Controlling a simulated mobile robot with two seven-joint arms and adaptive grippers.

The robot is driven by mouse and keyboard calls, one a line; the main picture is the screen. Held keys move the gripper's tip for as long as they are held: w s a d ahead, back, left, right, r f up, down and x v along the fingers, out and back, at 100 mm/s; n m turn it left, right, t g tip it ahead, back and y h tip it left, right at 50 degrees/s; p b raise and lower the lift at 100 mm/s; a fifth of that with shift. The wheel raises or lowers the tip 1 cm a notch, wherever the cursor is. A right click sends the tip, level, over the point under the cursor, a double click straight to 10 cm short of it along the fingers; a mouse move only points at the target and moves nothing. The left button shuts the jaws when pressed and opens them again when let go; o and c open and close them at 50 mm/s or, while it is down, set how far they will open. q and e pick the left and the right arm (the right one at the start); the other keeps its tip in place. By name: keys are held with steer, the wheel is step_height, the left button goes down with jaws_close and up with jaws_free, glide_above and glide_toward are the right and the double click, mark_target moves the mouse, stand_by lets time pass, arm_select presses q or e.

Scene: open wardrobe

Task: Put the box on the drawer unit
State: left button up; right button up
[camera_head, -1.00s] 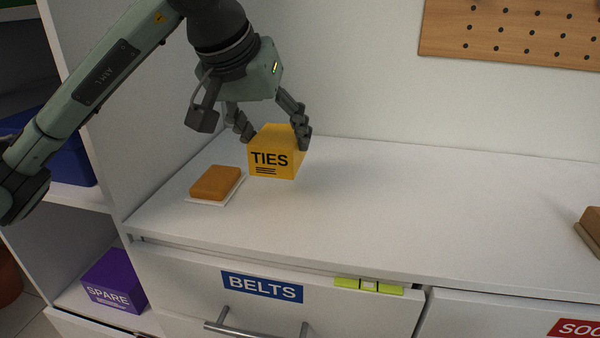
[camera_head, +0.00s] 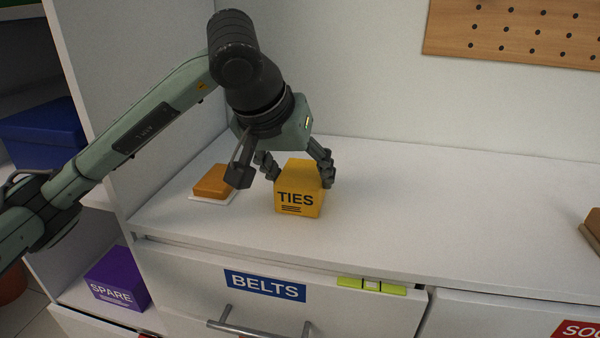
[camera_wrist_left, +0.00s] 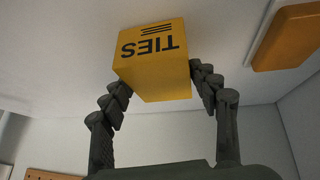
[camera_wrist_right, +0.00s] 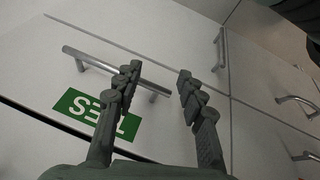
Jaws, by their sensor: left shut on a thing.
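The yellow box (camera_head: 299,192) marked TIES is at the white top of the drawer unit (camera_head: 400,215), above the drawer labelled BELTS. My left gripper (camera_head: 296,172) is shut on the box, one finger on each side; the left wrist view shows the box (camera_wrist_left: 155,65) between the fingers (camera_wrist_left: 155,88). The box looks upright and at or very near the surface; I cannot tell whether it touches. My right gripper (camera_wrist_right: 155,85) is open and empty in the right wrist view, in front of a drawer with a green label (camera_wrist_right: 100,112).
An orange-brown block (camera_head: 213,182) on a white pad lies just left of the box. A brown object (camera_head: 593,225) sits at the far right. A purple SPARE box (camera_head: 118,278) and a blue box (camera_head: 45,137) are on the left shelves. The top's middle is clear.

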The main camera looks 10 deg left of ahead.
steer(key=shift+w+a, duration=0.1)
arm_select(q)
steer(key=o, duration=1.2)
steer(key=shift+f, duration=0.1)
arm_select(e)
steer(key=shift+w+a+r+t, duration=0.15)
steer(key=shift+w+a+t, duration=0.15)
steer(key=shift+w+a, duration=0.2)
arm_select(q)
steer(key=shift+r, duration=0.2)
steer(key=v, duration=1.2)
arm_select(e)
steer(key=shift+g, duration=0.9)
steer(key=s, duration=0.1)
steer(key=s+d, duration=0.2)
steer(key=shift+s+d+f, duration=0.1)
steer(key=shift+d+f, duration=0.1)
steer(key=shift+f, duration=0.1)
